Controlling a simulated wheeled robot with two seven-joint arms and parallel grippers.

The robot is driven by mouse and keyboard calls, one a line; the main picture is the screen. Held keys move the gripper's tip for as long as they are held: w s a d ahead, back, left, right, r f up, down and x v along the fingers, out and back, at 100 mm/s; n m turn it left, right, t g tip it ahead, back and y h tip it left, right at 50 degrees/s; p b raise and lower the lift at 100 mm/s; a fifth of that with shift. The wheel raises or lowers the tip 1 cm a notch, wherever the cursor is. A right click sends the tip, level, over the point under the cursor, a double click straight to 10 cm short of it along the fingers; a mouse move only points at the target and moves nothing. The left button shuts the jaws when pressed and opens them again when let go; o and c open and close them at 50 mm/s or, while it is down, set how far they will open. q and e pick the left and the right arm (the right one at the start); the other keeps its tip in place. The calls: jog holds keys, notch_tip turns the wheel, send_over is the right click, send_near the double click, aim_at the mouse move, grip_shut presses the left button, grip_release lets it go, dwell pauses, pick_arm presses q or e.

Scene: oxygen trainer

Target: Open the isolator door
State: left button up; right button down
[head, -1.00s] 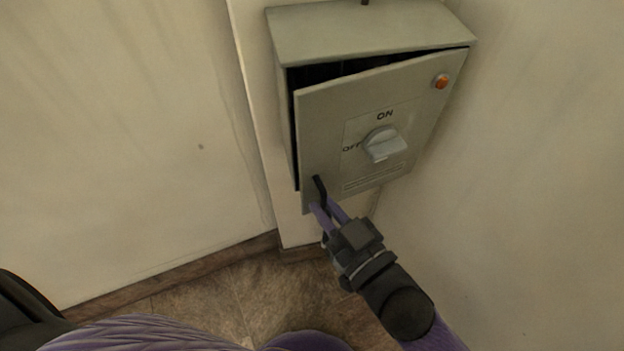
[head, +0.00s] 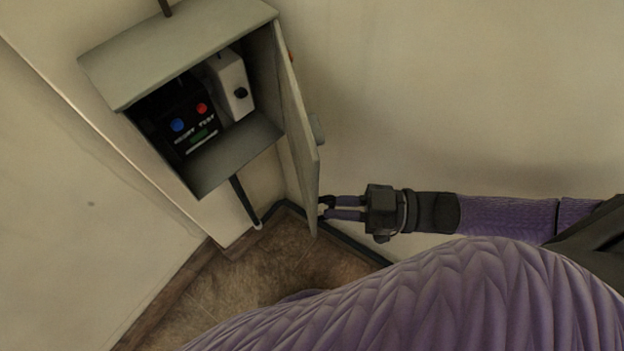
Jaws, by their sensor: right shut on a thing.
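The isolator box (head: 180,50) is a grey cabinet on the wall at the upper left. Its door (head: 297,130) stands wide open, hinged on the box's right side and seen nearly edge-on. The grey rotary knob (head: 318,128) shows at the door's outer face. Inside are a black unit (head: 188,118) with blue and red buttons and a white unit (head: 231,84) with a dark knob. My right gripper (head: 326,208) is shut at the door's lower free edge, on the door handle, which is mostly hidden. My left gripper is not in view.
A dark conduit (head: 244,198) runs down from the box's underside. Plain walls (head: 460,90) meet behind the box, with brown skirting (head: 165,290) along the floor (head: 250,265). The wall right of the door is close to my right arm.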

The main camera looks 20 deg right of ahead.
jog(key=d, duration=0.1)
jog(key=w+d, duration=0.1)
jog(key=d, duration=0.1)
jog(key=shift+w+d+r, duration=0.1)
jog(key=shift+d, duration=0.2)
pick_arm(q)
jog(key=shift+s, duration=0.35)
pick_arm(e)
jog(key=c, duration=1)
grip_release()
jog(key=shift+w, duration=0.15)
jog(key=shift+o, duration=1.3)
jog(key=shift+w+a, duration=0.1)
jog(key=shift+a, duration=0.05)
jog(key=shift+o, duration=0.2)
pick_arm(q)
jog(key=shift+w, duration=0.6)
